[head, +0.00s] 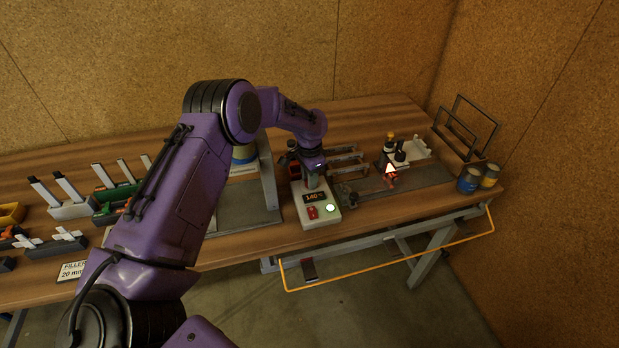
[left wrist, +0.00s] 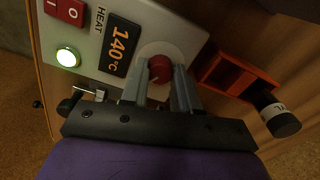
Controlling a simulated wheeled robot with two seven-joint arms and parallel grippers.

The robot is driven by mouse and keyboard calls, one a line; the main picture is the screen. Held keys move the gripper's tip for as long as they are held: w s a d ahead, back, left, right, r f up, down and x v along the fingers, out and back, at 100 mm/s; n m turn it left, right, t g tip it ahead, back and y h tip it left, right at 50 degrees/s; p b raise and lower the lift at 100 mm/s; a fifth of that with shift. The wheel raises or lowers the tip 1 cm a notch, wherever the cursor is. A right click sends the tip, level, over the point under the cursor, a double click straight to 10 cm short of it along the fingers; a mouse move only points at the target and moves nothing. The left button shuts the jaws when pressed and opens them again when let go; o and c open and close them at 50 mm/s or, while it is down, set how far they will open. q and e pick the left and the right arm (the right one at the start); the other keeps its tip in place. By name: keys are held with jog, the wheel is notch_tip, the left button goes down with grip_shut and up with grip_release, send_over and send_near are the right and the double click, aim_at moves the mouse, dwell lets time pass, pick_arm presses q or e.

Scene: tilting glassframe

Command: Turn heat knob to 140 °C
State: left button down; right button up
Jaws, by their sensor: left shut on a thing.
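The heat control box (head: 329,214) stands on the wooden bench, and its display (head: 314,197) reads 140 °C. In the left wrist view the display (left wrist: 120,46) also reads 140 °C beside the word HEAT. The red heat knob (left wrist: 160,68) sits on a pale round base on the box's face. My left gripper (left wrist: 160,84) is shut on the knob, with a finger on either side of it. In the head view my left gripper (head: 313,180) is over the upper part of the box and hides the knob. My right gripper is not in view.
A green light (head: 330,208) glows on the box beside a red switch (head: 312,212). An orange holder (left wrist: 232,76) stands close to the gripper. Cans (head: 469,180) stand at the bench's right end. Trays with tools (head: 66,208) lie at the left.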

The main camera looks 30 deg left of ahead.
pick_arm(q)
jog(key=shift+s+d+f, duration=0.1)
jog(key=shift+s+f, duration=0.15)
jog(key=shift+f, duration=0.05)
jog(key=c, duration=1.2)
grip_release()
jog(key=shift+o, duration=0.5)
jog(key=shift+w, duration=0.15)
jog(key=shift+w+r, duration=0.1)
jog(key=shift+r, duration=0.05)
notch_tip(320, 180, up, 10)
jog(key=b, duration=0.2)
jog(key=shift+r+b, duration=0.15)
jog(key=shift+b, duration=0.15)
